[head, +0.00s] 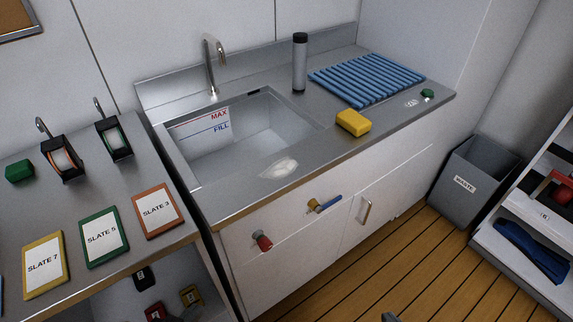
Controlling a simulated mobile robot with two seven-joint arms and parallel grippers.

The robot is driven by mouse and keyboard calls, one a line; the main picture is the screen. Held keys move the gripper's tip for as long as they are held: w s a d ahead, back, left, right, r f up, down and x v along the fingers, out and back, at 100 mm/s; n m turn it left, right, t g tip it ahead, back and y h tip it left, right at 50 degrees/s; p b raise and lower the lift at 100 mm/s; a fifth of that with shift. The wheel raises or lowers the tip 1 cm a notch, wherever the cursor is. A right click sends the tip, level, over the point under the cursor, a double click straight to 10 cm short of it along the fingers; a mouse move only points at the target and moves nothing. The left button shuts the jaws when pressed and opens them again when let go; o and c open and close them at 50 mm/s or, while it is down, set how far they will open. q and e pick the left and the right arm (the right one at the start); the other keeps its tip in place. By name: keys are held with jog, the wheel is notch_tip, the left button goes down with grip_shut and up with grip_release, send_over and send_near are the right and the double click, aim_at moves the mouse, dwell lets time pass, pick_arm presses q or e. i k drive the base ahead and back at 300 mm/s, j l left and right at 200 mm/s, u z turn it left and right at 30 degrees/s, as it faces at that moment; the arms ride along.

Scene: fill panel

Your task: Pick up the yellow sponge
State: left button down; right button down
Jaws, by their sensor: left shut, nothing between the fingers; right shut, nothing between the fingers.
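The yellow sponge (353,122) lies flat on the steel counter (318,125), to the right of the sink basin and close to the front edge. It is a small block with rounded corners, and nothing covers it. The blue ribbed mat (366,79) is just behind it, to the right. Neither of my grippers can be made out in the head view. Only a small dark shape shows at the bottom edge, too little to identify.
The sink (231,140) is left of the sponge, with a faucet (213,65) behind it. A grey bottle (300,62) stands behind. Red and blue-yellow handles (323,205) project from the cabinet front. A waste bin (470,180) stands right. The wooden floor ahead is clear.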

aim_at(356, 124)
jog(key=u, duration=0.6)
jog(key=l+u, duration=0.25)
jog(key=u, duration=0.25)
jog(key=l+u, duration=0.3)
jog(key=u, duration=0.15)
jog(key=l+u, duration=0.25)
jog(key=l, duration=0.15)
jog(key=k+l+u, duration=0.15)
jog(key=l+u, duration=0.15)
jog(key=k+l+u, duration=0.1)
jog(key=l, duration=0.3)
jog(key=k+l+u, duration=0.1)
jog(key=l, duration=0.25)
jog(key=k, duration=0.1)
